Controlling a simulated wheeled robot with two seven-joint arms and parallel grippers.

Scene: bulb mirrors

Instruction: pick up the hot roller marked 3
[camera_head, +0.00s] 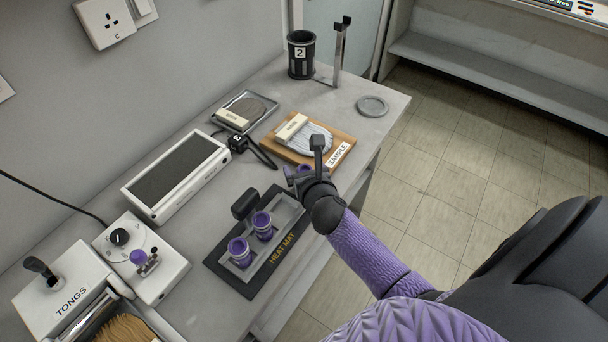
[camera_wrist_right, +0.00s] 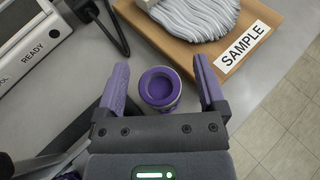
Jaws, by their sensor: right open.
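In the right wrist view a purple hot roller (camera_wrist_right: 160,87) with a hollow top stands between the two purple fingers of my open right gripper (camera_wrist_right: 161,68), with gaps showing on both sides. No number can be read on it. In the head view my right gripper (camera_head: 298,173) is at the far end of the black heat mat (camera_head: 225,274), near the sample board, and hides most of this roller. Two more purple rollers, a nearer one (camera_head: 239,251) and a farther one (camera_head: 262,225), stand in a grey tray on the mat; their marks are unreadable. My left gripper is not in view.
A wooden board (camera_head: 339,138) labelled SAMPLE lies just beyond the gripper. A white device with a dark panel (camera_head: 180,168), a dial box (camera_head: 145,280) and a TONGS box (camera_head: 58,295) stand left. A black cup (camera_head: 301,57) marked 2 stands at the back.

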